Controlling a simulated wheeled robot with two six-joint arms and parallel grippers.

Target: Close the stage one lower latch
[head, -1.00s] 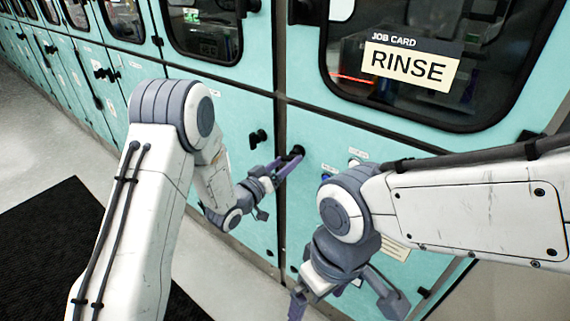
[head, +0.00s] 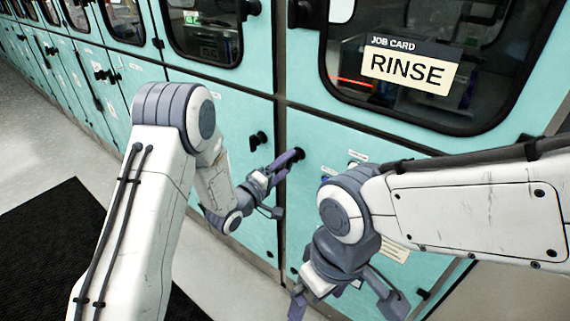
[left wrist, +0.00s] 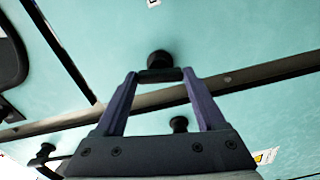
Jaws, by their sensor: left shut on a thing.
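A black lower latch (head: 299,153) sits on the teal lower door, just right of the dark vertical seam and below the window with the RINSE card. My left gripper (head: 286,163) is at this latch, its purple fingers reaching up to it. In the left wrist view the fingers (left wrist: 160,78) are shut on the ends of the latch's short black bar, with its round base (left wrist: 160,58) just beyond. The fingers partly hide the latch in the head view. My right gripper (head: 345,304) hangs low in front of the same door, fingers spread and apparently empty.
Another black latch (head: 258,139) sits on the door left of the seam. The job card (head: 408,67) is on the upper right window. More teal doors run back to the left. A dark mat (head: 50,240) lies on the floor.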

